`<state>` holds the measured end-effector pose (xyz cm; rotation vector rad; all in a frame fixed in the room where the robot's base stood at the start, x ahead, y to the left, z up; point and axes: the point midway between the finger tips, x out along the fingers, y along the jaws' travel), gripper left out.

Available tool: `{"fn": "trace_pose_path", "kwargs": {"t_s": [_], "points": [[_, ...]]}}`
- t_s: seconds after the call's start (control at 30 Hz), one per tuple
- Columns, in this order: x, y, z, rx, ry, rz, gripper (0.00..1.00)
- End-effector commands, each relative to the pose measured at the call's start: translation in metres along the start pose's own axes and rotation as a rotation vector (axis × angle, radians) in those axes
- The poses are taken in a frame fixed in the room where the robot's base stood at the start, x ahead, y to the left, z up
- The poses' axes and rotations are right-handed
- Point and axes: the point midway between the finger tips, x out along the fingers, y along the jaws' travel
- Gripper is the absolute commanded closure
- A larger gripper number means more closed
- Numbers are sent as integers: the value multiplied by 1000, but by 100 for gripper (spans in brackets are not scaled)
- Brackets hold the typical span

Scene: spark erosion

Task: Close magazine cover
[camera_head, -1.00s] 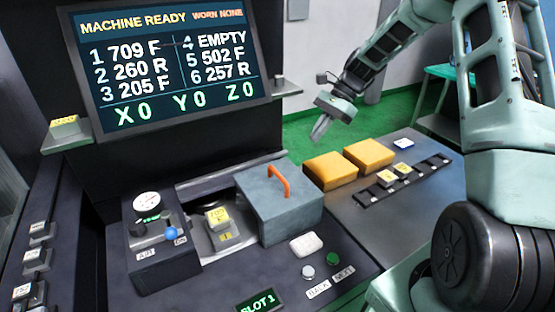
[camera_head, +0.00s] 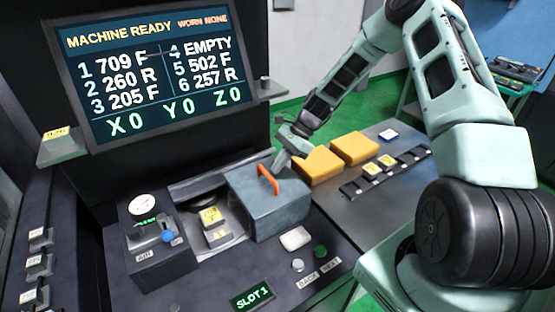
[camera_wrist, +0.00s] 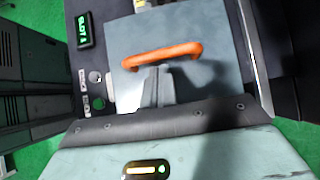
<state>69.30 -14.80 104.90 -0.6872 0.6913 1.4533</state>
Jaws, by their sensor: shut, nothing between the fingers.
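The magazine cover (camera_head: 282,212) is a grey box-like lid with an orange handle (camera_head: 268,180) on top. It stands at the right of the magazine opening, where an electrode with a yellow label (camera_head: 212,217) is uncovered to its left. In the wrist view, the cover (camera_wrist: 205,30) fills the middle, with the orange handle (camera_wrist: 160,54) running across it. My gripper (camera_wrist: 156,74) is shut and empty, its fingertips close to the handle; I cannot tell whether they touch.
Two yellow-orange blocks (camera_head: 355,148) lie on the side table right of the cover, near a rack (camera_head: 385,172) of labelled electrodes. A gauge box (camera_head: 155,245) with a blue knob stands left of the opening. BACK and NEXT buttons (camera_head: 320,251) are in front. The screen (camera_head: 150,75) reads MACHINE READY.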

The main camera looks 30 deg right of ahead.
Motion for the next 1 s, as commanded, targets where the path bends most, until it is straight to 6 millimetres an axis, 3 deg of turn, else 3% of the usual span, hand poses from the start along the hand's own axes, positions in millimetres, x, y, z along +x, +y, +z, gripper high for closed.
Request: {"fn": "trace_pose_path", "kwargs": {"t_s": [0.57,0.77,1.0], "points": [[9,0,8,-1,-1,1,100],[31,1,35,-3,-1,3,100],[73,1,85,-5,-1,4,100]]}}
